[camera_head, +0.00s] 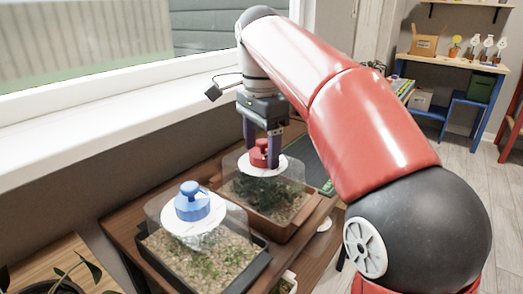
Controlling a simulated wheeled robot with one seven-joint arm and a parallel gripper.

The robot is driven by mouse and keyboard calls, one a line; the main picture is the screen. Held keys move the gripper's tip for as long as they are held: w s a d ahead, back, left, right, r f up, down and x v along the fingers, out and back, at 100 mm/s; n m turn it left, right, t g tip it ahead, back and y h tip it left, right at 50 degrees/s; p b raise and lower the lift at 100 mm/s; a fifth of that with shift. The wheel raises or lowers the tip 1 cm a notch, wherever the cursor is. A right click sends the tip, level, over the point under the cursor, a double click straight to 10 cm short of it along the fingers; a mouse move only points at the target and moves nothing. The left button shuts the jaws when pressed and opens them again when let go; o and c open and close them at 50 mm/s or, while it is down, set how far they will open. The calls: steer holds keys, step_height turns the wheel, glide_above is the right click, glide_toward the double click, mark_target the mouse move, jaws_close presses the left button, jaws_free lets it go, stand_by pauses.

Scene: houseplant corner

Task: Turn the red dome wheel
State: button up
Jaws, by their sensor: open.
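The red dome wheel (259,153) sits on a white disc (275,165) on top of a clear dome over a brown planter (277,233) with dark green plants. My gripper (262,155) points straight down over it, with one dark finger on each side of the wheel. The fingers are open and the wheel stands between them. I cannot tell whether either finger touches it.
A blue wheel (192,202) tops a second clear dome on a dark planter (202,262) in front and to the left. Both planters stand on a wooden table (122,222). A white windowsill (110,118) runs behind. A blue-framed shelf (460,68) stands far right.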

steer(key=shift+f, duration=0.1)
steer(key=c, duration=1)
